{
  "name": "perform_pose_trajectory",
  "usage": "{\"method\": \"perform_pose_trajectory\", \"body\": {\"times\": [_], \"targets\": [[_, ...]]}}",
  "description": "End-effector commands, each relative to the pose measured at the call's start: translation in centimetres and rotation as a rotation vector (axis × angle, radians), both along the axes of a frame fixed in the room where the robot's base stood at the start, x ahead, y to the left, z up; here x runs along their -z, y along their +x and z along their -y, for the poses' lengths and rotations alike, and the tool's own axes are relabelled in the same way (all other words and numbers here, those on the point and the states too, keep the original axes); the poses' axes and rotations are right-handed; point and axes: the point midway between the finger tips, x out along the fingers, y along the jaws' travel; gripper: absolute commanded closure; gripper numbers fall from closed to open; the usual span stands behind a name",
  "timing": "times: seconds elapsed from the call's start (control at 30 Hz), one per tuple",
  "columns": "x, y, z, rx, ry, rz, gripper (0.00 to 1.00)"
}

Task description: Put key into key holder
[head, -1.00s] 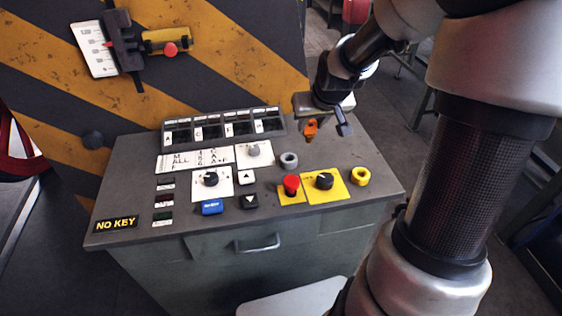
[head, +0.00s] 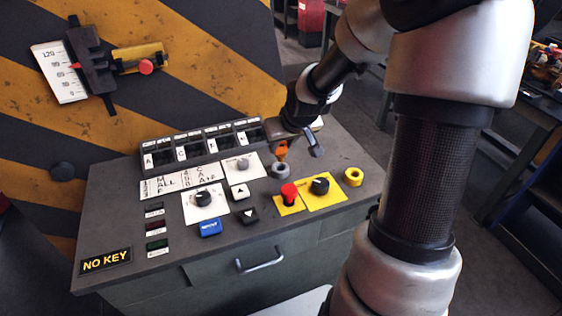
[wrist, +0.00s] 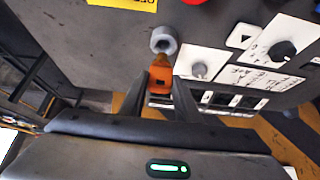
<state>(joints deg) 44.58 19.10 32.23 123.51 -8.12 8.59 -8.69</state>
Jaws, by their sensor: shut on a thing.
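The orange key (head: 281,149) is held between the fingers of my gripper (head: 298,143), which is shut on it. In the wrist view the key (wrist: 160,76) sits between the two dark fingers of my gripper (wrist: 160,92), its tip pointing toward a grey ring-shaped socket. This grey socket, which looks like the key holder (head: 280,171), stands on the panel just below the key in the head view. It also shows in the wrist view (wrist: 164,40), right at the key's tip. I cannot tell whether the key touches it.
The sloping grey control panel (head: 115,215) carries a red button (head: 289,193), a black knob (head: 320,186), a yellow ring (head: 353,177) and a blue button (head: 210,227). A row of dark displays (head: 200,143) runs behind. A "NO KEY" sign (head: 106,262) is lit at the left.

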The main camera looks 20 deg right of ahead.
Motion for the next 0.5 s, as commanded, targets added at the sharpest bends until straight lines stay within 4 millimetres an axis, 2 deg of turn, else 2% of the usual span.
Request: {"method": "perform_pose_trajectory", "body": {"times": [0.17, 0.33, 0.5], "targets": [[1.5, 0.0, 0.0, -0.002, 0.0, 0.0, 0.95], [4.0, 0.0, -0.1, -0.003, 0.001, -0.001, 0.95], [4.3, 0.1, 0.0, 0.0, -0.001, 0.002, 0.95]]}}
